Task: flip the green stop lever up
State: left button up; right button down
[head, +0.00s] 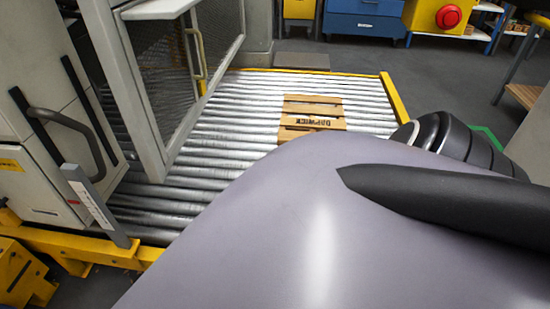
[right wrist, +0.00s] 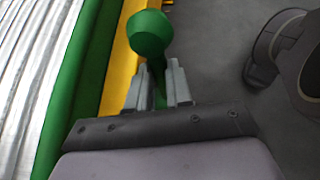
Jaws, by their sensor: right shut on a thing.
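The green stop lever (right wrist: 149,33) shows in the right wrist view, with a rounded green knob at its top end and a narrow green stem below. My right gripper (right wrist: 156,80) has its two grey fingers on either side of the stem, just below the knob, and is shut on it. The lever stands beside a yellow rail (right wrist: 121,72). In the head view my own arm covers much of the lower right, and neither the lever nor the right gripper can be made out there. My left gripper is in neither view.
A roller conveyor (head: 235,120) with a yellow end rail (head: 394,97) carries a wooden pallet-like block (head: 311,108). An open mesh door (head: 160,70) hangs over its left side. A blue cabinet (head: 363,22) and a red button on a yellow box (head: 447,17) stand behind.

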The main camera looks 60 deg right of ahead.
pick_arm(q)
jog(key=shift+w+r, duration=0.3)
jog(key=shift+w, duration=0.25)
pick_arm(e)
jog(key=shift+w+a, duration=0.1)
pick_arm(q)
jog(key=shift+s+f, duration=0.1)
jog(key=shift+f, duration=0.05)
pick_arm(e)
jog(key=c, duration=1)
grip_release()
jog(key=shift+c, duration=0.2)
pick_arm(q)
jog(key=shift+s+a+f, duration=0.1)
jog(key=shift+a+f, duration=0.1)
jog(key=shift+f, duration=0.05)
pick_arm(e)
jog(key=v, duration=0.7)
jog(key=shift+w+f, duration=0.1)
